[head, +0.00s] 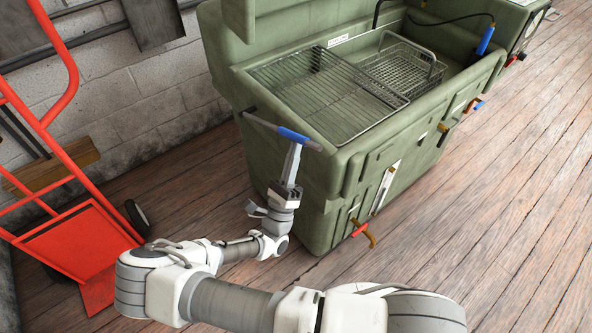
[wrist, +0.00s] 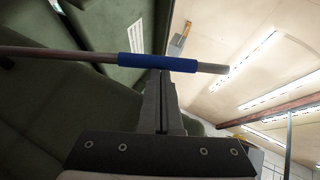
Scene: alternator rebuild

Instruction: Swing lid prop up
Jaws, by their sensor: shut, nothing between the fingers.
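The lid prop is a thin grey rod with a blue sleeve (head: 293,135). It lies along the left end of the green parts washer tank (head: 345,150), just below its rim, sloping slightly down to the right in the head view. My gripper (head: 295,147) points upward with its tips at the blue sleeve. In the wrist view the shut fingertips (wrist: 163,73) meet the lower edge of the sleeve (wrist: 140,66); nothing shows between the fingers. I cannot tell whether they touch it. The raised green lid (head: 239,20) shows only partly at the top.
A wire rack (head: 320,90) and a wire basket (head: 402,72) sit in the tank. A red hand truck (head: 75,245) stands at the left by the block wall. A red-handled valve (head: 361,229) sticks out low on the tank front. The wood floor (head: 500,230) at right is clear.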

